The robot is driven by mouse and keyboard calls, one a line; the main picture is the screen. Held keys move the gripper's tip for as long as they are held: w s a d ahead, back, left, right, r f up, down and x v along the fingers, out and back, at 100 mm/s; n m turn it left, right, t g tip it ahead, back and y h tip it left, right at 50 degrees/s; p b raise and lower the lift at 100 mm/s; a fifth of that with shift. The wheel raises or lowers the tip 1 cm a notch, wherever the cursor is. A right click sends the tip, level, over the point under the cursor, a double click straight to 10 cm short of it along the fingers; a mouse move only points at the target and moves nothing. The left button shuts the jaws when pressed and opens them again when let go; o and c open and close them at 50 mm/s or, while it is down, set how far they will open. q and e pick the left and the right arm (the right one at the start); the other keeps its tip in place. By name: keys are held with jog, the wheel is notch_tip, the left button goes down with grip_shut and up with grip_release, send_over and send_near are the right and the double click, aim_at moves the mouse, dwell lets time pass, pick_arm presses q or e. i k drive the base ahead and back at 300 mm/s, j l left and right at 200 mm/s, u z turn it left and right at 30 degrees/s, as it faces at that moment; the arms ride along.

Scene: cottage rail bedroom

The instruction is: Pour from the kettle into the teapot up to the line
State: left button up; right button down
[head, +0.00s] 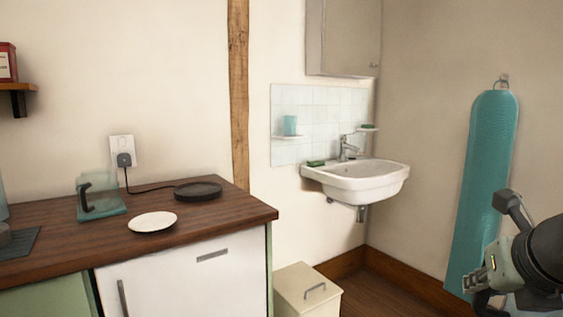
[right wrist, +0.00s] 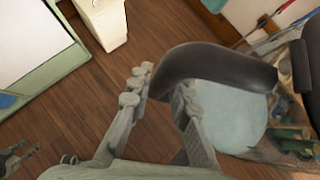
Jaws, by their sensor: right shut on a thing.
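My right gripper (head: 478,282) is at the lower right of the head view, shut on the black handle (right wrist: 215,66) of the kettle. The kettle's pale blue round body (right wrist: 232,118) shows beyond the fingers in the right wrist view. Its spout and water level are hidden. A clear glass vessel with a black handle, apparently the teapot (head: 104,192), stands on a teal mat on the counter, far left of the gripper. Its line cannot be made out. A grey, gripper-like shape (right wrist: 16,158), possibly my left gripper, shows at the right wrist view's lower left; its jaw state is unclear.
A round black base (head: 198,190) with a cord to the wall socket lies on the wooden counter (head: 205,215). A white plate (head: 152,221) lies between it and the teapot. A cream bin (head: 306,292) stands right of the counter, below the sink (head: 360,182).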

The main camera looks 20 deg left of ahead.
aim_at(97, 190)
jog(key=u, duration=0.4)
jog(key=k+j+u, duration=0.1)
jog(key=u, duration=0.7)
jog(key=k+j+u, duration=0.1)
jog(key=u, duration=0.3)
